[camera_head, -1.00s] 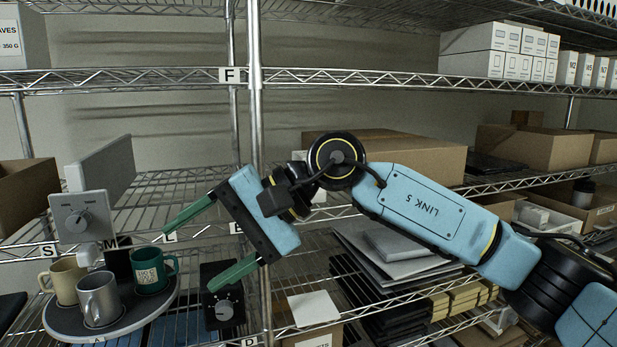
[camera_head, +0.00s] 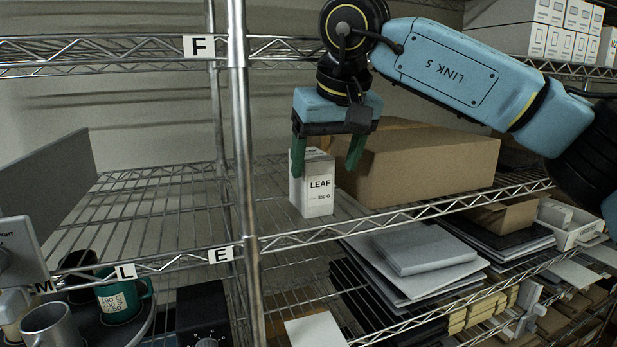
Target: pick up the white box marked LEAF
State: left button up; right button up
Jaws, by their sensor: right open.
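The white box marked LEAF (camera_head: 318,196) stands upright on the wire shelf, just right of the metal post and beside a large cardboard box. My right gripper (camera_head: 326,170) points down over it, with its green fingers apart. One finger is at the box's left side and the other is off its right side near the top. The fingers are around the upper part of the box; I cannot tell whether either touches it. My left gripper is not in view.
The large cardboard box (camera_head: 418,165) stands close on the right. The metal post (camera_head: 240,150) rises on the left. Mugs, including a green one (camera_head: 122,300), stand at lower left. Flat grey packages (camera_head: 425,250) lie on the lower shelf. The wire shelf (camera_head: 165,200) left of the post is mostly bare.

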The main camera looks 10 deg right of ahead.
aim_at(320, 180)
jog(key=x, duration=0.3)
jog(key=shift+a+f+p, duration=0.2)
jog(key=shift+f+p, duration=0.1)
jog(key=shift+x, duration=0.95)
jog(key=c, duration=1.2)
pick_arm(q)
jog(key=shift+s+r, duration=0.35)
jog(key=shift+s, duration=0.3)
pick_arm(e)
jog(key=shift+r, duration=0.1)
jog(key=shift+c, duration=0.5)
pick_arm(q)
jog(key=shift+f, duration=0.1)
pick_arm(e)
jog(key=shift+r, duration=0.1)
